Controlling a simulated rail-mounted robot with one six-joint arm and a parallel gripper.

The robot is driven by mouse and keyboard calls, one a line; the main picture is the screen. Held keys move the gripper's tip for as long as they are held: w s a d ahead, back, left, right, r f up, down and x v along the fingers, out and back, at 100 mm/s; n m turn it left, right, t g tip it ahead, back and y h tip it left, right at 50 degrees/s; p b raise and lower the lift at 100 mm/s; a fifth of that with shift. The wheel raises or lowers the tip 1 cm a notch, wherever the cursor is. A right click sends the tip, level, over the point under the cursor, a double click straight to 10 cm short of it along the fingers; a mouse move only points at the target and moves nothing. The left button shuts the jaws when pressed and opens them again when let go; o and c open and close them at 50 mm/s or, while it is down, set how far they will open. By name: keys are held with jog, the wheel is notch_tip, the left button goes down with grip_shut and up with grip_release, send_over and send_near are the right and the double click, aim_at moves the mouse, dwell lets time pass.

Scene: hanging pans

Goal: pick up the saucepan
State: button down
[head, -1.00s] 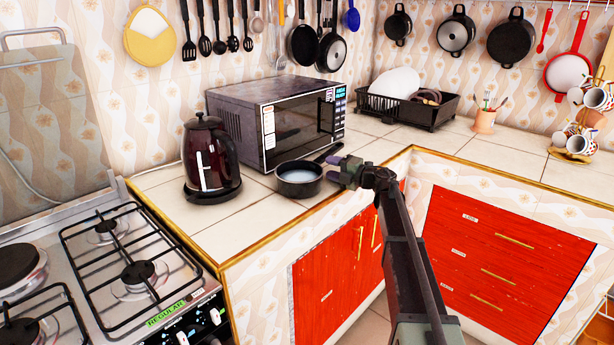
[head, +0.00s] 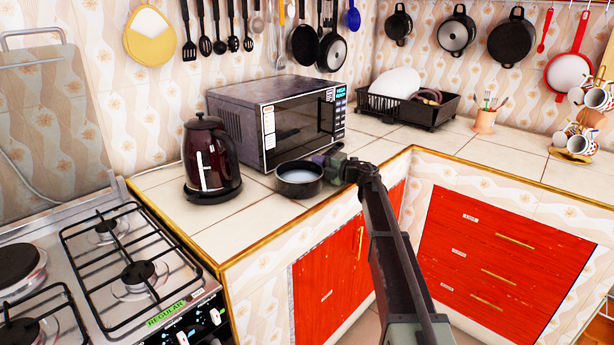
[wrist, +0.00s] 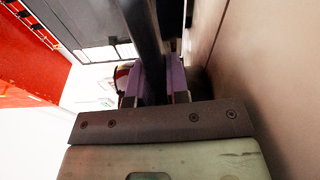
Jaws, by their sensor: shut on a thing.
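The saucepan (head: 299,182), small and dark with a pale inside, sits upright at the counter's front edge, before the microwave. My gripper (head: 328,160) is at its right side, where the handle joins in the head view. In the wrist view, the purple fingers of my gripper (wrist: 155,80) stand on either side of the dark handle (wrist: 147,45) and are shut on it. In the head view, most of the handle is hidden behind my gripper. I cannot tell whether the pan's base touches the counter.
The microwave (head: 277,122) stands close behind the saucepan, and the dark red kettle (head: 209,158) is to its left. A black dish rack (head: 407,107) is at the back right.

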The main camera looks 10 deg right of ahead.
jog(key=shift+r, duration=0.15)
dwell(0.4)
notch_tip(320, 180, up, 20)
jog(key=p, duration=2)
jog(key=shift+d, duration=0.1)
